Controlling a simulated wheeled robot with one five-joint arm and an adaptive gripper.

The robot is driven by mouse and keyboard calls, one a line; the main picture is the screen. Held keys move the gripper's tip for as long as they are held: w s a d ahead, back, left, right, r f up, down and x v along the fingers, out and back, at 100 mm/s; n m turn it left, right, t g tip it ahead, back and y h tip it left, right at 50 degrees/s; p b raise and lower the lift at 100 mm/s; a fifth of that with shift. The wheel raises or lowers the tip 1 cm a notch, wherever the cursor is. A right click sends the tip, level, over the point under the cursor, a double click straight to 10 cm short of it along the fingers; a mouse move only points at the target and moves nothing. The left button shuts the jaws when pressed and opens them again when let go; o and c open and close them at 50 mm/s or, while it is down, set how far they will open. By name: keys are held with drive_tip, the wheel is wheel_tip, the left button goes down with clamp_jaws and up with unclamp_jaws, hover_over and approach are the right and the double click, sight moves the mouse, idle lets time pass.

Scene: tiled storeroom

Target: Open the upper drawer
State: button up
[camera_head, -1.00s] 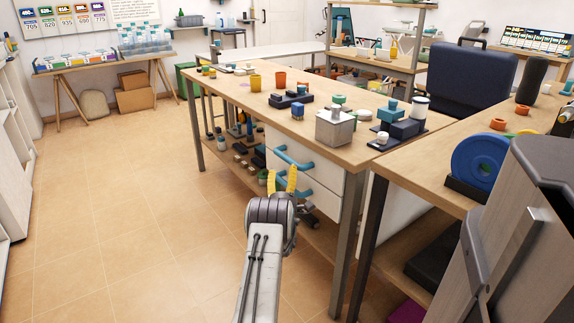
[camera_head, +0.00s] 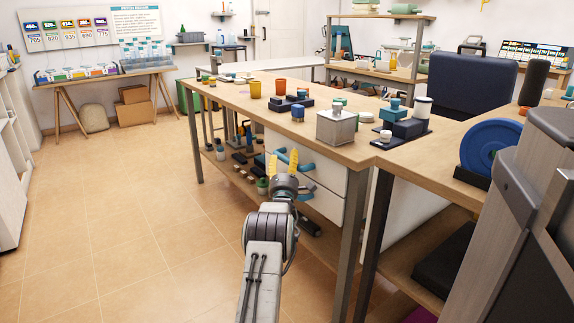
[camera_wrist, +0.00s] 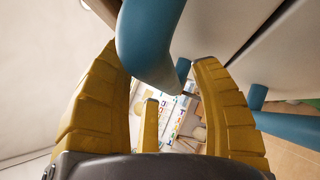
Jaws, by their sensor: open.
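The upper drawer (camera_head: 325,172) has a white front under the wooden bench top and looks flush in the head view. Its blue bar handle (camera_head: 296,156) is partly hidden by my fingers; it looms large at the top of the wrist view (camera_wrist: 148,40). In the wrist view, the upper handle lies between and just beyond my open fingers (camera_wrist: 160,100). I cannot tell whether they touch it. The lower drawer's blue handle (camera_wrist: 285,125) shows at the right of the wrist view.
The bench top (camera_head: 230,90) carries cups, a metal box (camera_head: 337,126) and blue-black fixtures. A metal bench leg (camera_head: 348,235) stands right of the drawers. A lower shelf (camera_head: 235,178) holds small parts. The tiled floor (camera_head: 130,220) at left is clear.

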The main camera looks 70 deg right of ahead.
drive_tip(key=shift+c, duration=0.2)
drive_tip(key=shift+r, duration=0.1)
clamp_jaws()
idle(0.5)
